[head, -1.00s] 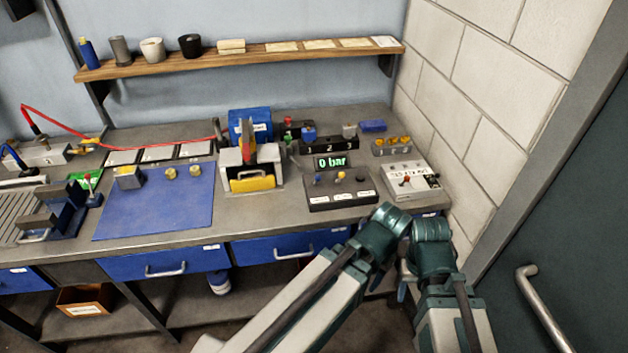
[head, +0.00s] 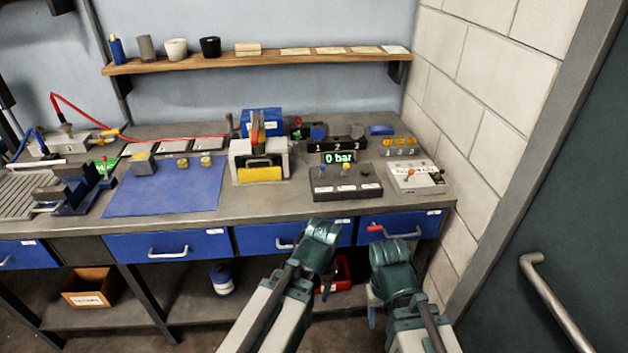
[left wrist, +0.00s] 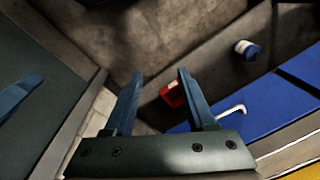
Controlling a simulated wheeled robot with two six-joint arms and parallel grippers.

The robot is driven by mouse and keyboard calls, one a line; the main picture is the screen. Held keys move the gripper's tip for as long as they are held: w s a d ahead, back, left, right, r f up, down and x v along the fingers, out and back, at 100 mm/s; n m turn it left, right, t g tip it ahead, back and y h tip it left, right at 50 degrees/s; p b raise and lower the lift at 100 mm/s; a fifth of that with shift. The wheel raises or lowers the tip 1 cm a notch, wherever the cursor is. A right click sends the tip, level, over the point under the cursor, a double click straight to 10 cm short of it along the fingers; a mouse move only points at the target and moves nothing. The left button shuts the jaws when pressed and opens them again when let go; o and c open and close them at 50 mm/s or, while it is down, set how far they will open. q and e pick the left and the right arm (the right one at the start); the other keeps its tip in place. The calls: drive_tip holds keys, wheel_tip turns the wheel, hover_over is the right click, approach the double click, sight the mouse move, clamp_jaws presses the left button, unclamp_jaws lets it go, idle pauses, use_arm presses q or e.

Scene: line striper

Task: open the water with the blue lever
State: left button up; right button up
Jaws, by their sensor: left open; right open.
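A control panel (head: 343,186) with a green "0 bar" display (head: 339,157) stands on the bench. Labels on the panel are too small to read. My left gripper (left wrist: 160,75) is open and empty in the left wrist view, with floor and a lower shelf beyond its fingers. My right gripper (head: 372,306) shows only a blue finger, low in front of the drawers. Neither gripper touches the panel.
Blue drawers (head: 168,246) with handles line the bench front. A blue mat (head: 165,190) lies further left. A red bin (head: 341,274) is below.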

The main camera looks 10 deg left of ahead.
use_arm(q)
drive_tip(key=w+a+f+m+t+y+b, duration=0.1)
drive_tip(key=w+a+f+t+y+b, duration=0.1)
drive_tip(key=w+a+f+b, duration=0.4)
drive_tip(key=w+a+m+t+y+b, duration=0.2)
drive_tip(key=w+a+m+y+b, duration=0.1)
drive_tip(key=w+a+m, duration=0.15)
drive_tip(key=w+d+r+m+t, duration=0.5)
drive_tip(key=w+r+m+t, duration=0.1)
drive_tip(key=r+m, duration=0.3)
drive_tip(key=w+d+r+m+t+y, duration=0.1)
drive_tip(key=w+d+r+m+t, duration=0.4)
drive_tip(key=r+m, duration=0.4)
drive_tip(key=shift+w+d+m+t+y+p, duration=0.3)
drive_tip(key=shift+w+m+t, duration=0.2)
drive_tip(key=shift+w+m, duration=0.5)
use_arm(e)
wheel_tip(320, 180, down, 10)
drive_tip(key=shift+s+a+r, duration=0.15)
drive_tip(key=shift+s+a, duration=0.05)
drive_tip(key=shift+s, duration=0.05)
use_arm(q)
drive_tip(key=shift+a+r, duration=0.1)
